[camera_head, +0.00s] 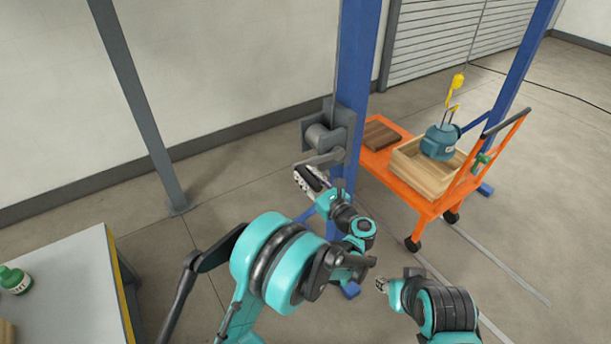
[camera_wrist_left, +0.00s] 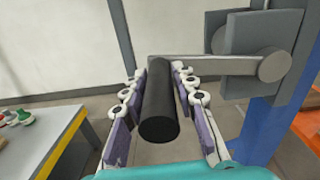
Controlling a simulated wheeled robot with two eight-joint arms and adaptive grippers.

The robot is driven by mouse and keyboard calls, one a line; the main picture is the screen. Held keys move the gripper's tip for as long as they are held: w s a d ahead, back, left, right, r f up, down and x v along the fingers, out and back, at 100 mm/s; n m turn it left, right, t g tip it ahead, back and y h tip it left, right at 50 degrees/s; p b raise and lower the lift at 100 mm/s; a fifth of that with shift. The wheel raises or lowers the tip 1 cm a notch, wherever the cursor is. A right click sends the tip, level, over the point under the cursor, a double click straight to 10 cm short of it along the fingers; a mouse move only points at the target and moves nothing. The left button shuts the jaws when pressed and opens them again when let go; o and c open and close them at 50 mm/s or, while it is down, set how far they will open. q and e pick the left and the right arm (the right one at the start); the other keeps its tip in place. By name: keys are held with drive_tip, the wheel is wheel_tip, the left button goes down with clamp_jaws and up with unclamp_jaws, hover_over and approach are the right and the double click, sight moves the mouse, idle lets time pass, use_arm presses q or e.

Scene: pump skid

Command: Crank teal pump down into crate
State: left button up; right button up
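The teal pump (camera_head: 437,144) hangs upright from a yellow hook (camera_head: 457,82) on a thin cable. Its lower part is at the opening of the wooden crate (camera_head: 425,178); I cannot tell whether it touches the bottom. The winch (camera_head: 325,135) is on the blue post. Its crank arm (camera_wrist_left: 215,66) ends in a black handle (camera_wrist_left: 160,105). My left gripper (camera_head: 312,180) has its fingers (camera_wrist_left: 160,95) on both sides of this handle, close against it near the tips. My right gripper (camera_head: 381,285) is low, away from the winch; its fingers are too small to read.
The crate stands on an orange cart (camera_head: 420,205) beside a brown block (camera_head: 381,135). Blue posts (camera_head: 357,60) frame the cart.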

use_arm(q)
clamp_jaws()
drive_tip(key=shift+f, duration=0.1)
drive_tip(key=shift+a+f+n+b, duration=0.1)
drive_tip(key=shift+f+n+b, duration=0.5)
drive_tip(key=shift+f+b, duration=0.3)
wheel_tip(320, 180, down, 8)
drive_tip(key=w+d+n+b, duration=0.1)
drive_tip(key=n+b, duration=0.3)
drive_tip(key=b, duration=0.1)
drive_tip(key=shift+d+r+b, duration=0.2)
drive_tip(key=shift+d+b, duration=0.1)
drive_tip(key=shift+b, duration=0.05)
drive_tip(key=shift+w, duration=0.1)
